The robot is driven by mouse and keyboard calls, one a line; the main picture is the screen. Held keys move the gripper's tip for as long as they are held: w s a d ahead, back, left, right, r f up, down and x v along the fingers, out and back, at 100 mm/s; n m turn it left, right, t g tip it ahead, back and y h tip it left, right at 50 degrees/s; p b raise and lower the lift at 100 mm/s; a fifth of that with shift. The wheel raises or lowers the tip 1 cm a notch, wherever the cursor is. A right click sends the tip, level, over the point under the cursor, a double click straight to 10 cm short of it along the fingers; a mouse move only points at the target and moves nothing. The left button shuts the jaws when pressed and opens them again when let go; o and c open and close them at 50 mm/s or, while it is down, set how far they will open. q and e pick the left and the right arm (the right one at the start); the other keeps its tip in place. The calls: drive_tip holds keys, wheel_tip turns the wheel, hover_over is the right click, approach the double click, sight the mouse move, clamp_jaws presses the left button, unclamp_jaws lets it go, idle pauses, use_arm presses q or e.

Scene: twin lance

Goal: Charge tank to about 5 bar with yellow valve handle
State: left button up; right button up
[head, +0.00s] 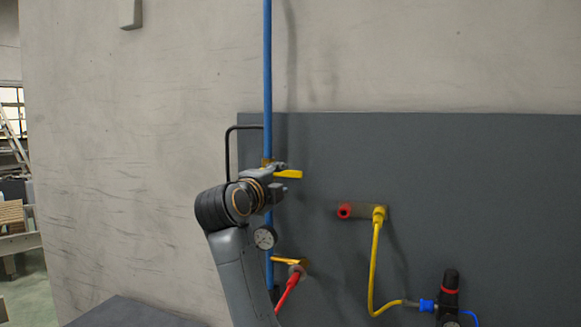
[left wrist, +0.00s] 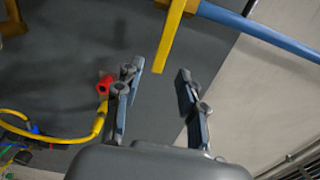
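A yellow valve handle (head: 288,174) points right from the vertical blue pipe (head: 267,75) in the head view. My left gripper (head: 277,184) is right at this handle, partly hiding the pipe. In the left wrist view the gripper (left wrist: 160,70) is open, one finger on each side. The yellow handle (left wrist: 170,43) comes down from the blue pipe (left wrist: 262,32), and its end appears between the fingertips; I see no finger touching it. A round white gauge (head: 265,237) sits lower on the pipe. My right gripper is not in view. I cannot make out the tank or read the gauge.
A second yellow handle (head: 288,260) and a red hose (head: 288,292) are below the gauge. A red port (head: 345,210) and yellow hose (head: 374,262) are on the grey panel (head: 470,170). A black bracket (head: 228,152) stands left of the pipe. A black, red-ringed fitting (head: 450,290) is lower right.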

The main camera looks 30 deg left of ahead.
sight(290, 175)
use_arm(q)
drive_tip(key=p+x, duration=0.2)
drive_tip(key=x, duration=0.4)
drive_tip(key=shift+w+a+r+p, duration=0.1)
drive_tip(key=shift+w+r+p, duration=0.1)
drive_tip(key=shift+p, duration=0.2)
drive_tip(key=shift+w+a+f, duration=0.15)
drive_tip(key=shift+w, duration=0.45)
clamp_jaws()
